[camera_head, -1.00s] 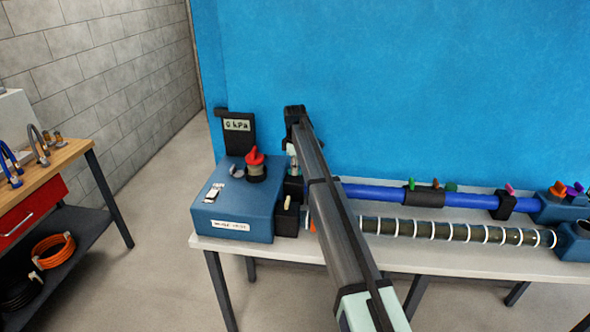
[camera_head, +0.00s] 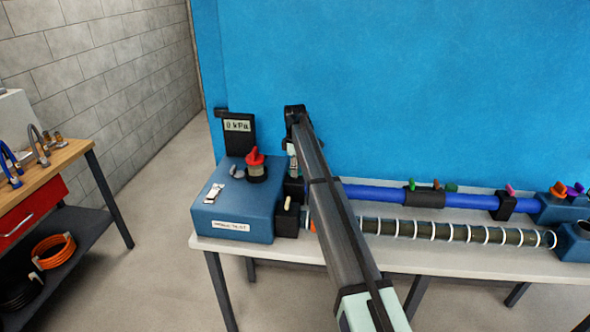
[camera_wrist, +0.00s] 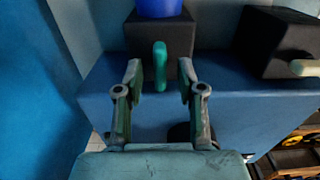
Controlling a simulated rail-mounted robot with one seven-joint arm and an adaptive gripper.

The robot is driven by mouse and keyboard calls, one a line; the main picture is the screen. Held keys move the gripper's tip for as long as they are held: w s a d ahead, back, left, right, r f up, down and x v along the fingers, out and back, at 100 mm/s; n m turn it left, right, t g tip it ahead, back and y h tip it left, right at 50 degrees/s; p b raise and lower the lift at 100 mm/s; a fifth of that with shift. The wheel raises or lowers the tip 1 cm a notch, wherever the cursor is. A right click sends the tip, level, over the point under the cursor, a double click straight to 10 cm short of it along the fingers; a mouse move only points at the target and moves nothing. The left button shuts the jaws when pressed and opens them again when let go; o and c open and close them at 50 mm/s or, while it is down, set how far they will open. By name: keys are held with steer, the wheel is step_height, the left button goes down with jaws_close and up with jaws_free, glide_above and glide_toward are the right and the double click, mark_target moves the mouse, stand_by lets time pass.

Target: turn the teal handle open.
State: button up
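The teal handle (camera_wrist: 160,66) shows in the wrist view as a short upright lever on the front of a black block (camera_wrist: 140,38). My gripper (camera_wrist: 160,78) is open, with one finger on each side of the handle. Gaps show between the handle and both fingertips, so neither finger appears to touch it. In the head view my arm covers the handle, and only a small part of my gripper (camera_head: 291,160) shows beside the blue unit.
A blue unit (camera_head: 232,205) with a red knob (camera_head: 255,160) and a gauge reading 0 kPa (camera_head: 238,125) stands on the bench's left end. A second black block (camera_wrist: 277,40) with a cream handle (camera_wrist: 304,68) is to the right. A blue pipe (camera_head: 375,193) runs rightward.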

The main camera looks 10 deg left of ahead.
step_height(320, 180, up, 12)
stand_by(0.5)
steer(key=shift+f, duration=0.1)
